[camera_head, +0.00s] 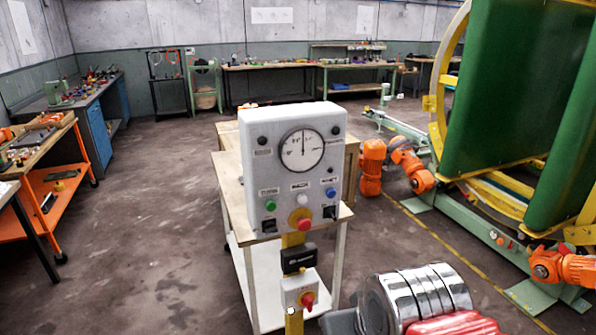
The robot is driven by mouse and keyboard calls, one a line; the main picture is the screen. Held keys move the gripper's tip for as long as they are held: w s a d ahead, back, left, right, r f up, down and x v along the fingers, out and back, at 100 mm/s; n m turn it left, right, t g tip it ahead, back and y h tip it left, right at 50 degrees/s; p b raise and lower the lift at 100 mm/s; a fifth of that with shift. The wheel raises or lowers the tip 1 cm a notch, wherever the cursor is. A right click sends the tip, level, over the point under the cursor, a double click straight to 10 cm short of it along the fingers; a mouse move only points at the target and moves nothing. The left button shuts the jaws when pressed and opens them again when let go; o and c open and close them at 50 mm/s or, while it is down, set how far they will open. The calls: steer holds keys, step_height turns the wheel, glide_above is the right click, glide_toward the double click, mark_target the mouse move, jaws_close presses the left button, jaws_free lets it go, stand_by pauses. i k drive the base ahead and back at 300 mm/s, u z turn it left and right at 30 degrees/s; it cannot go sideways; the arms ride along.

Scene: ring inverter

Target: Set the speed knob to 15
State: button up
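A light grey control box (250,222) stands upright in the middle of the view. Its round white dial (302,149) has a needle pointing about straight up; the numbers are too small to read. Below the dial are a green button (270,205), a white button (302,199) and a blue button (331,192). Below them are a black control at the left (268,226), a red knob on yellow (304,224) and a black control at the right (330,212). I cannot tell which control is the speed knob. My gripper's fingers do not show.
Under the box, a yellow post carries a black unit (299,258) and a white box with a red knob (307,299). A wooden-topped table (259,232) stands behind. Green-and-yellow machinery (507,110) with orange parts fills the right. The floor at left centre is clear.

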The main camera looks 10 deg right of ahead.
mark_target(270, 228)
steer(key=k, duration=1.35)
steer(key=u, duration=0.2)
steer(key=i, duration=0.45)
steer(key=u, duration=0.95)
steer(key=i, duration=0.95)
steer(key=u, duration=0.2)
